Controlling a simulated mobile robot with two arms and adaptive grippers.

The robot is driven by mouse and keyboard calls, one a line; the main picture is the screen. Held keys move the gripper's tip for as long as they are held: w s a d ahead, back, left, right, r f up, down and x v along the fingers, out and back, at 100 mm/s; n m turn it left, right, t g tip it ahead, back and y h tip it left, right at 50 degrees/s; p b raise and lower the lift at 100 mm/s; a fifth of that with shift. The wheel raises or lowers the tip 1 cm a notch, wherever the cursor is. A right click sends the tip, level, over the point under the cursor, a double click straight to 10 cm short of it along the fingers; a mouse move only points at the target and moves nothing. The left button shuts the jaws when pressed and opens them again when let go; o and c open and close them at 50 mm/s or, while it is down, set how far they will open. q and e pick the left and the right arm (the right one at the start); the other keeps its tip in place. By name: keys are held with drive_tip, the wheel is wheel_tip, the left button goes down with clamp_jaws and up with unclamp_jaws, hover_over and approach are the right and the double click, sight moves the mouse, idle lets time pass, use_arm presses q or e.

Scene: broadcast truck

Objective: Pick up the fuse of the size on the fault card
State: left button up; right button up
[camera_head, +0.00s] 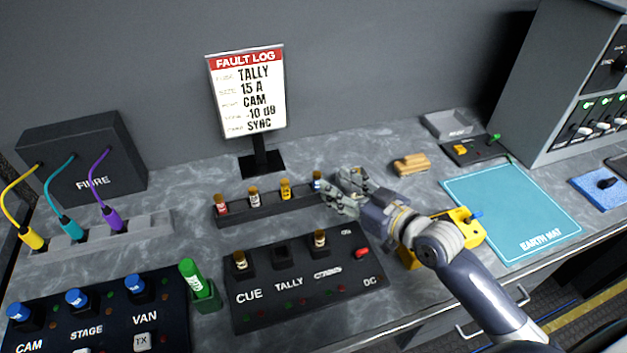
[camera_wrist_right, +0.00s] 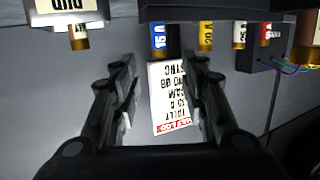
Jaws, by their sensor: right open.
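The fault card (camera_head: 246,90) stands on a black stand and reads TALLY, 15 A, CAM, -10 dB, SYNC; it also shows upside down in the right wrist view (camera_wrist_right: 168,95). The fuse rack (camera_head: 262,205) holds a red fuse (camera_head: 221,205), a white fuse (camera_head: 254,198), a yellow fuse (camera_head: 285,189) and a blue fuse (camera_head: 317,182) at its right end. In the right wrist view the blue fuse (camera_wrist_right: 158,38) is marked 15 A. My right gripper (camera_head: 345,190) is open and empty, just right of the blue fuse. My left gripper is out of view.
In front of the rack is a black panel (camera_head: 290,312) with an empty TALLY socket (camera_head: 282,257) between two sockets holding fuses. A yellow tool (camera_head: 460,227) and the earth mat (camera_head: 515,205) lie right.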

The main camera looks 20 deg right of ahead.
sight(320, 175)
drive_tip(key=x, duration=0.2)
drive_tip(key=shift+w+a, duration=0.15)
drive_tip(key=shift+w, duration=0.2)
drive_tip(key=p+x, duration=0.1)
drive_tip(key=x, duration=0.3)
drive_tip(key=shift+w+f, duration=0.2)
drive_tip(key=shift+w+a+f, duration=0.1)
drive_tip(key=shift+w+a, duration=0.1)
drive_tip(key=shift+w, duration=0.15)
drive_tip(key=shift+f, duration=0.1)
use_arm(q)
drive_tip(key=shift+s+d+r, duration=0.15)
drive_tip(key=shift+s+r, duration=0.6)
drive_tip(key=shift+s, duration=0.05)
use_arm(e)
clamp_jaws()
